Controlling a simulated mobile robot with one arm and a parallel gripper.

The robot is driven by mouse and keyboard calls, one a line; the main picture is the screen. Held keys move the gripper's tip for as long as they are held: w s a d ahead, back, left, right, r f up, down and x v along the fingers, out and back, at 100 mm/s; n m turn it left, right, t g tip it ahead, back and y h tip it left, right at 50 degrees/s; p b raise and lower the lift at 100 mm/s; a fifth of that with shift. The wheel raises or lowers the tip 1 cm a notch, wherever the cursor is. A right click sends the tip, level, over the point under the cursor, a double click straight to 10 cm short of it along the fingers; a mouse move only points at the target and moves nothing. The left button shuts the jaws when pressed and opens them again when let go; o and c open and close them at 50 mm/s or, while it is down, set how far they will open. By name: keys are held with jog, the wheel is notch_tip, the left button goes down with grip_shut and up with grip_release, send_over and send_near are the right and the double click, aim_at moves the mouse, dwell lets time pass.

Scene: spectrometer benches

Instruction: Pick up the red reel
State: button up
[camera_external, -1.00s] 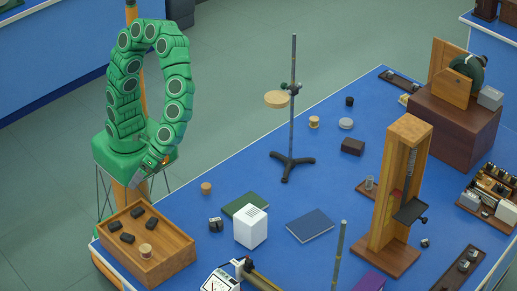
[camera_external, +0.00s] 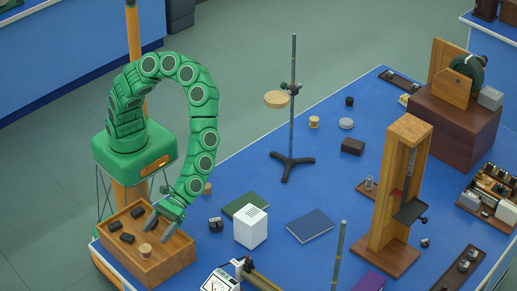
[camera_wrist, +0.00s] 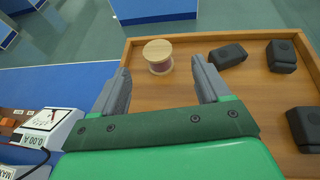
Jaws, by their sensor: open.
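The red reel (camera_external: 145,251) stands upright in the wooden tray (camera_external: 172,265) at the front left of the bench. In the wrist view the reel (camera_wrist: 158,57) shows pale wooden end discs and a reddish winding between them. My gripper (camera_external: 159,227) is over the tray, pointing down, with its jaws apart and empty. In the wrist view the reel appears beyond and between the two grey fingertips (camera_wrist: 161,72), apart from both. The tray floor is partly hidden by my gripper.
Several black blocks (camera_wrist: 229,55) lie in the tray near the reel. A cork-coloured piece (camera_external: 208,189), a small black block (camera_external: 216,224), a white box (camera_external: 251,226) and a meter (camera_external: 221,281) are on the blue bench. A retort stand (camera_external: 292,165) rises further back.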

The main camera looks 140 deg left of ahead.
aim_at(142, 251)
jog(key=shift+x, duration=3.9)
jog(key=shift+w, duration=0.15)
jog(key=c, duration=1)
jog(key=shift+c, duration=0.2)
jog(key=shift+r, duration=0.6)
jog(key=s+a+r, duration=0.6)
jog(key=s+r, duration=0.5)
jog(key=s, duration=0.1)
jog(key=shift+a+r, duration=0.35)
jog(key=shift+a, duration=0.05)
